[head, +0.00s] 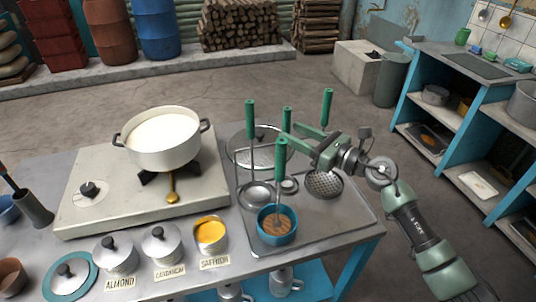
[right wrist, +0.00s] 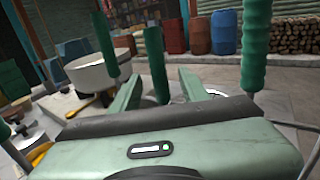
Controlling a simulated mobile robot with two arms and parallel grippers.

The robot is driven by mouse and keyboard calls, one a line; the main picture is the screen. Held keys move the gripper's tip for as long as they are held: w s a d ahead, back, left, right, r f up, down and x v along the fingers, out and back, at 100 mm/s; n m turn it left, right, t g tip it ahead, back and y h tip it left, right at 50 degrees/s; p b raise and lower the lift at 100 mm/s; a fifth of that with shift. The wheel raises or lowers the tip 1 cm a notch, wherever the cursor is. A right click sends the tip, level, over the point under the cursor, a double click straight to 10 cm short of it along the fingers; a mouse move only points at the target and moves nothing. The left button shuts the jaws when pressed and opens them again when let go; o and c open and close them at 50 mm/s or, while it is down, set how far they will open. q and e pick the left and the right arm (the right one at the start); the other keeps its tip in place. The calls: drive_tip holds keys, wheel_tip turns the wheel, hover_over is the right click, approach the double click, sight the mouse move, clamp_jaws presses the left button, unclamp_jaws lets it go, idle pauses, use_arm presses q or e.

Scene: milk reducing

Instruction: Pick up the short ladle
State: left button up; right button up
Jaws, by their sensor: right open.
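Several utensils with green handles stand upright on the rack at the table's right side. The one that looks like the short ladle has its green handle (head: 286,120) near the middle of the group; I cannot be sure which bowl belongs to it. My right gripper (head: 291,134) is open, its fingers pointing left at this handle. In the right wrist view a green handle (right wrist: 156,60) shows in line with the gap between the open fingers (right wrist: 155,88); contact cannot be told. My left gripper is not in view.
Close by stand a tall ladle handle (head: 250,117), a skimmer (head: 325,184) and a blue cup (head: 277,237) beneath another green handle (head: 281,158). A white pot (head: 165,155) sits on the stove (head: 95,215) at left. Lidded pots and a saffron tin (head: 211,240) line the front.

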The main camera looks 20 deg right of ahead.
drive_tip(key=shift+w+a+r+p, duration=0.65)
drive_tip(key=shift+w+r+p, duration=0.05)
drive_tip(key=shift+w, duration=0.2)
drive_tip(key=x, duration=0.4)
drive_tip(key=shift+f+p, duration=0.1)
drive_tip(key=shift+p, duration=0.25)
drive_tip(key=c, duration=0.9)
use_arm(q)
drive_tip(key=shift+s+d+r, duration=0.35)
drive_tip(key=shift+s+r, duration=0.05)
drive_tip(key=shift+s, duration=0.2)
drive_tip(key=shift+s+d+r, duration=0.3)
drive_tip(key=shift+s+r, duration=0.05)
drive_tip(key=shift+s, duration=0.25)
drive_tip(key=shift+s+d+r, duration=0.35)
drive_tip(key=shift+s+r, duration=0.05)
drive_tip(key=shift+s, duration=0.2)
use_arm(e)
clamp_jaws()
